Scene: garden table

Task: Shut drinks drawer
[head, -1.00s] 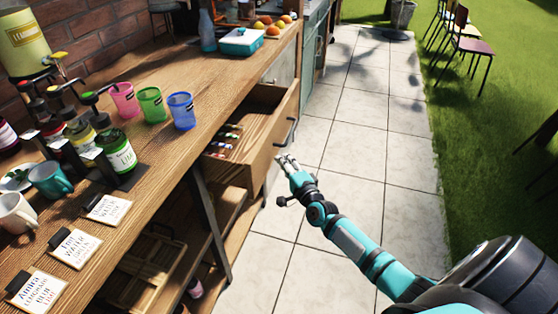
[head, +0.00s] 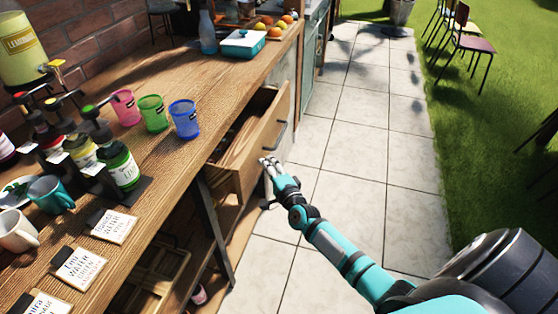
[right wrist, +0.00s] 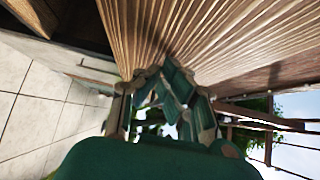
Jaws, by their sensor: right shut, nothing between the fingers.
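The wooden drinks drawer (head: 262,144) sits under the counter and is partly open, with a dark bar handle (head: 277,135) on its front. In the right wrist view the gripper's fingers (right wrist: 172,95) are close against a grooved wood surface (right wrist: 200,35). My left gripper is not in view.
The wooden counter (head: 150,83) holds pink, green and blue cups (head: 185,119), bottles (head: 120,166), mugs (head: 51,194) and label cards (head: 78,268). A teal box (head: 243,44) stands farther back. The paved path (head: 345,150) on the right is clear.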

